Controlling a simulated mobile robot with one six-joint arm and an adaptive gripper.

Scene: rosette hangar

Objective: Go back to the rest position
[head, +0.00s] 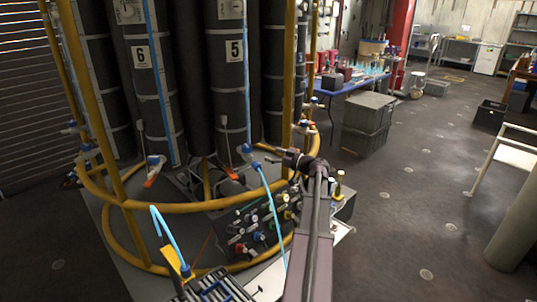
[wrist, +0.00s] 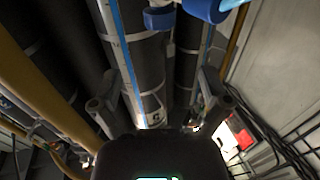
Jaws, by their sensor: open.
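My gripper (wrist: 158,88) is open in the wrist view, its two fingers spread at left and right with nothing held between them. Beyond the gap stand dark cylinders (wrist: 136,50) with blue and white vertical strips. Blue fittings (wrist: 205,8) hang at the top of that view, apart from the fingers. In the head view my arm (head: 314,225) reaches up from the bottom toward the rosette of black numbered cylinders (head: 235,85).
Yellow rails (head: 200,205) ring the cylinders close to my arm. A panel of coloured valves (head: 262,225) lies just left of it. Grey crates (head: 368,122) and a blue table (head: 350,84) stand behind. A pale railing (head: 510,155) is at right; the floor between is open.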

